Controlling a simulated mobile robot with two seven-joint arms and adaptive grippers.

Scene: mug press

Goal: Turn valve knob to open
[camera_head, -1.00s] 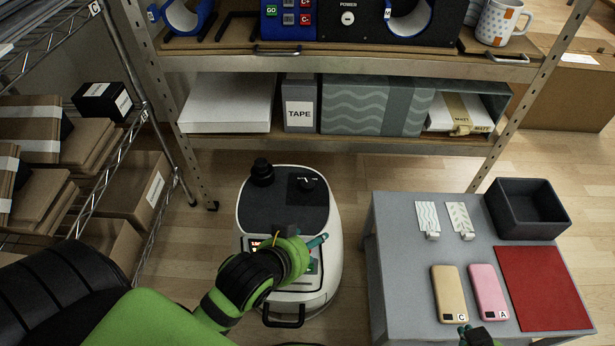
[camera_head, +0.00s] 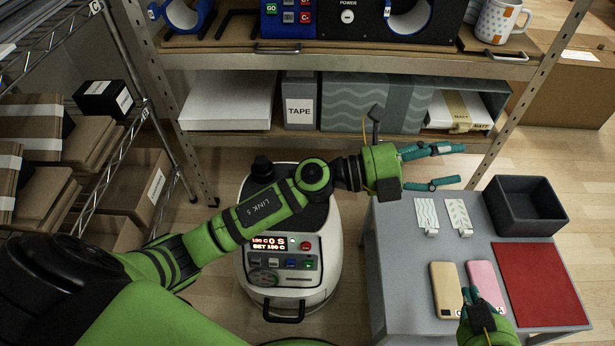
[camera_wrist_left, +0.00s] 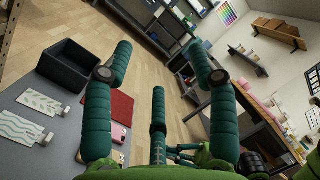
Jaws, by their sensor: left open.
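The white and dark grey machine (camera_head: 330,262) stands on the floor between the shelf and the table. A black round knob (camera_head: 262,166) stands on its dark top at the back left; I cannot tell whether this is the valve knob. The rest of the top is partly hidden by my left arm. Its front panel (camera_head: 284,257) shows a lit display, a dial and several buttons. My left gripper (camera_head: 440,167) is open and empty, right of the machine above the table's back left; its fingers also show in the left wrist view (camera_wrist_left: 160,75). My right gripper (camera_head: 480,297) is over the phone cases; its opening is unclear.
The grey table (camera_head: 400,280) holds a tan case (camera_head: 444,285), a pink case (camera_head: 483,272), two patterned cards (camera_head: 425,213), a red mat (camera_head: 540,285) and a dark bin (camera_head: 525,205). A metal shelf (camera_head: 380,65) spans the back. A wire rack with boxes (camera_head: 60,150) stands left.

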